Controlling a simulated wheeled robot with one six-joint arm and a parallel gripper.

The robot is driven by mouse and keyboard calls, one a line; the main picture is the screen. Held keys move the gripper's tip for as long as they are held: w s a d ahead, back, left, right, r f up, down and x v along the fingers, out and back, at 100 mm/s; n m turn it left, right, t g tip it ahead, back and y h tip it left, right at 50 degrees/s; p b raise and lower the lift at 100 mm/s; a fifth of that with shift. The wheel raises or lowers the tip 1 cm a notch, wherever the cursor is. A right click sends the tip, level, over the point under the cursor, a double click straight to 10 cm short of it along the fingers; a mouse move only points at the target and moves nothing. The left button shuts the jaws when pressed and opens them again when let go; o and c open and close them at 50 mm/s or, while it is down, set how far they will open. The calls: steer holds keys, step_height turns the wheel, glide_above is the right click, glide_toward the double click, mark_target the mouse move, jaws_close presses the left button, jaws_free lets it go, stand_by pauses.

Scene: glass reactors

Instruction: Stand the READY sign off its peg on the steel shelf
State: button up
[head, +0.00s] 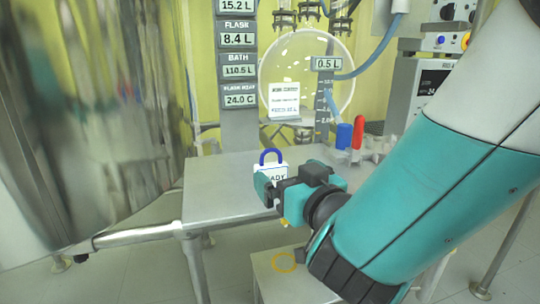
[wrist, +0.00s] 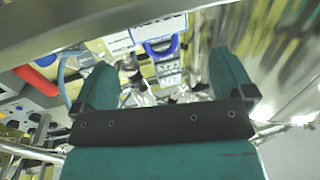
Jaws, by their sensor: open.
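The READY sign (head: 270,170) is a white plate with a blue arched handle, upright at the steel shelf (head: 215,195). My gripper (head: 275,190) is in front of it and hides its lower part and some of its lettering. In the wrist view the sign (wrist: 160,28) shows at the top, its blue handle pointing down in the picture between the two teal fingers (wrist: 163,80). The fingers are wide apart with nothing clasped. I cannot tell whether the sign's base touches the shelf, and I cannot make out a peg.
A large shiny metal vessel (head: 80,110) stands close on the left. Red (head: 358,132) and blue (head: 344,136) pieces are at the shelf's back right. A display column (head: 238,90) and round glass flask (head: 310,70) stand behind. The shelf's left part is clear.

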mark_target(270, 163)
steer(key=shift+p+x, duration=0.55)
steer(key=shift+x, duration=0.45)
steer(key=p+x, duration=0.4)
steer(key=p, duration=0.1)
steer(key=shift+r, duration=0.15)
steer(key=shift+w+a+f+p, duration=0.3)
steer(key=shift+w+p, duration=0.25)
steer(key=c, duration=1)
steer(key=shift+c, duration=0.2)
steer(key=shift+r, duration=0.1)
